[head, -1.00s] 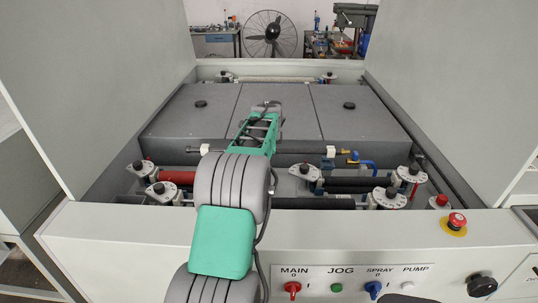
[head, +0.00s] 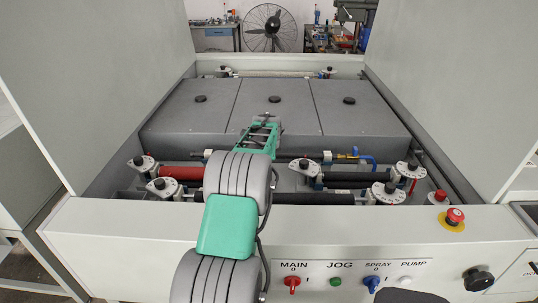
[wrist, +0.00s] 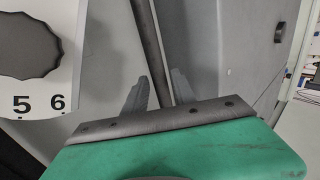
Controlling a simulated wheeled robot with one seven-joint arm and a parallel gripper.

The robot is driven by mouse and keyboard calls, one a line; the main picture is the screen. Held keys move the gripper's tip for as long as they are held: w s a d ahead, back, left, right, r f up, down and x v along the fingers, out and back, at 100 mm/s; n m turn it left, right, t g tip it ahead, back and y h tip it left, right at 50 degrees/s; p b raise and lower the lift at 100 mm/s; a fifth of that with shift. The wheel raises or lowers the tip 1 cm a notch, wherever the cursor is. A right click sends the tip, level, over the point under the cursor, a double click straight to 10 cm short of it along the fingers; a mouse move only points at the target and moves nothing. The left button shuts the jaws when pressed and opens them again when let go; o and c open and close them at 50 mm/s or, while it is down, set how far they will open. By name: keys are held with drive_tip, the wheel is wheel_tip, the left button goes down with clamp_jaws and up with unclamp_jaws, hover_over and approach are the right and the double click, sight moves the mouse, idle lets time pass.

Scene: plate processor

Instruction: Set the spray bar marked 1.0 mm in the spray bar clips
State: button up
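The spray bar (head: 295,155) is a thin dark rod lying crosswise in front of the grey tank covers. It has white pieces (head: 327,156) near both ends; no mark on it is readable. My gripper (head: 262,128) reaches over the bar from the front and hides its middle. In the wrist view the two grey fingers (wrist: 158,92) stand close on either side of the dark rod (wrist: 150,40), apparently shut on it. A blue clip-like part (head: 326,164) is under the bar's right end. The left clip is mostly hidden, and I cannot tell if the bar is seated.
A blue hose with a brass fitting (head: 355,153) lies right of the bar. Roller blocks with black knobs (head: 309,166) stand in front, with a red roller (head: 182,173) at left. A numbered dial (wrist: 40,95) is close in the wrist view. Tall side panels flank the bay.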

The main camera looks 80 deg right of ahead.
drive_tip(key=shift+o, duration=0.7)
drive_tip(key=shift+r, duration=0.15)
drive_tip(key=b+v, duration=0.1)
drive_tip(key=v, duration=1.1)
drive_tip(key=shift+b, duration=0.4)
drive_tip(key=shift+r, duration=0.25)
